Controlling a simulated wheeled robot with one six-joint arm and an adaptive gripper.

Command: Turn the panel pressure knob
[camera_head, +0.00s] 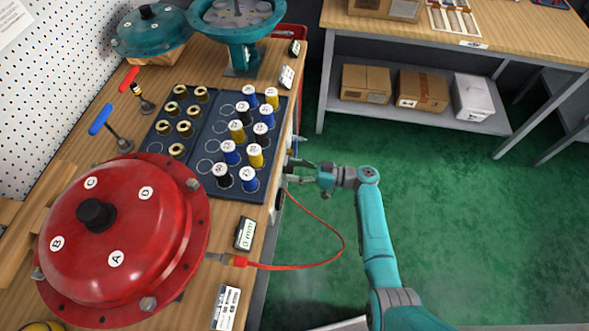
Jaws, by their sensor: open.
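My gripper (298,172) reaches from the right to the front panel of the wooden bench, beside the dark tray. Its jaws are open, one finger toward the back and one toward the front. Small fittings stick out of the panel right at the fingertips. The pressure knob seems to be among them, but it is too small and too covered by the fingers to make out. I cannot tell whether the fingers touch it. Another small grey fitting (298,139) sticks out of the panel just behind the gripper.
A red dome (145,215) lettered A to D stands on the bench, with a red hose (330,256) looping past the edge below my gripper. A dark tray (205,140) holds numbered spools and brass rings. Green floor is free at right; a shelved table (440,65) stands behind.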

